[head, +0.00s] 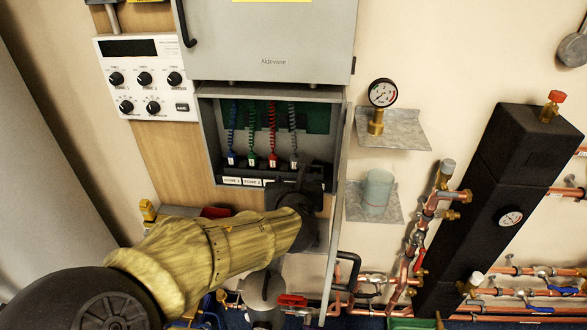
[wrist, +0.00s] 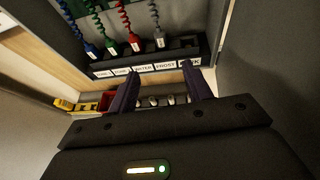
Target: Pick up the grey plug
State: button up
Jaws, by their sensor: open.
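The grey plug (head: 294,160) hangs at the end of a grey coiled cord, rightmost of the row of plugs in the open wall box. It also shows in the wrist view (wrist: 159,40), above the gap between my fingers. My gripper (wrist: 160,72) is open, with nothing between its two dark fingers. It is apart from the plug and lower in the picture. In the head view my gripper (head: 300,183) is dark and partly hidden by my wrist, just below the plug. I cannot tell how the plug's lower end is seated.
Blue (wrist: 91,50), green (wrist: 112,47) and red (wrist: 135,42) plugs stand to the left. A labelled strip (wrist: 145,68) runs below them. The box's right side wall (head: 337,150) is close to my gripper. A shelf with a gauge (head: 382,93) is further right.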

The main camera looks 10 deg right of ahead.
jog(key=shift+w+d+r, duration=0.1)
jog(key=p, duration=1)
send_near(294, 164)
jog(key=x, duration=0.6)
jog(key=shift+w, duration=0.1)
